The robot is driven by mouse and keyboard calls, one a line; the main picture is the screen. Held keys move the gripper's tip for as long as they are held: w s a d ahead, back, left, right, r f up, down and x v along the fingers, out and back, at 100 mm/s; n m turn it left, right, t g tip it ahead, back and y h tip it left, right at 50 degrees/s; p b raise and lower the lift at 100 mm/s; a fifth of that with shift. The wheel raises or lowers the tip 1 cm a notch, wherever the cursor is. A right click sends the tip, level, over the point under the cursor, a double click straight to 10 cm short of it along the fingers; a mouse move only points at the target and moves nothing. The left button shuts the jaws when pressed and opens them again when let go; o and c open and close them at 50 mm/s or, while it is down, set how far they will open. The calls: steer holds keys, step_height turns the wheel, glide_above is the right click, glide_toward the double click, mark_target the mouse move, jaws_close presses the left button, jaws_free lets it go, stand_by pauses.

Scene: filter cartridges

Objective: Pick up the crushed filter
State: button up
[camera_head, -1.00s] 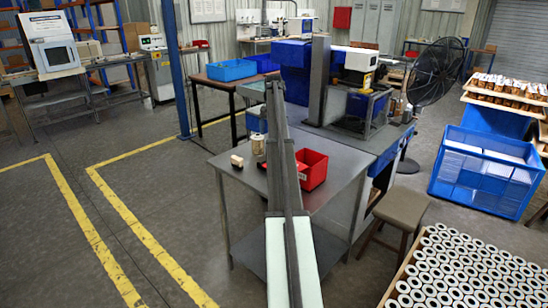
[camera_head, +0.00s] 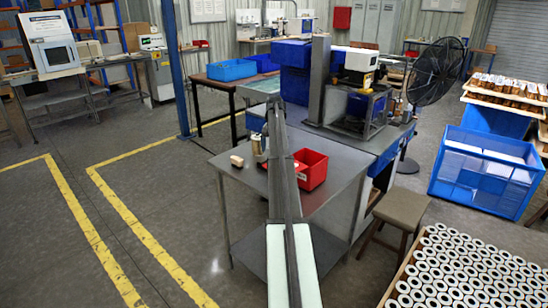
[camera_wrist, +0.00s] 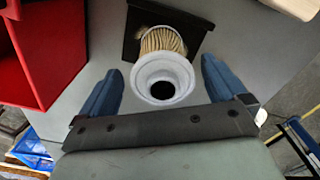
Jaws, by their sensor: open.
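A filter cartridge (camera_wrist: 163,77) with a white end ring, a dark central hole and yellowish pleats shows in the wrist view. Its ring faces the camera, and the pleated body reaches toward a black square piece (camera_wrist: 195,38) beneath it. Whether the pleats are crushed is hard to tell. My gripper (camera_wrist: 160,64) is open, with one blue finger on each side of the filter and visible gaps between. In the head view my arm covers part of the filter (camera_head: 258,152) on the grey table.
A red bin (camera_head: 312,169) stands right of the filter in the head view; it fills the left of the wrist view (camera_wrist: 40,50). A small pale block (camera_head: 237,161) lies to the left, near the table's edge. The front of the grey table (camera_head: 245,183) is clear.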

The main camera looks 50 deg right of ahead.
step_height(320, 180, down, 4)
steer(key=shift+w+f, duration=0.1)
steer(key=shift+w, duration=0.05)
steer(key=shift+c, duration=0.2)
steer(key=c, duration=1.1)
steer(key=shift+r, duration=0.2)
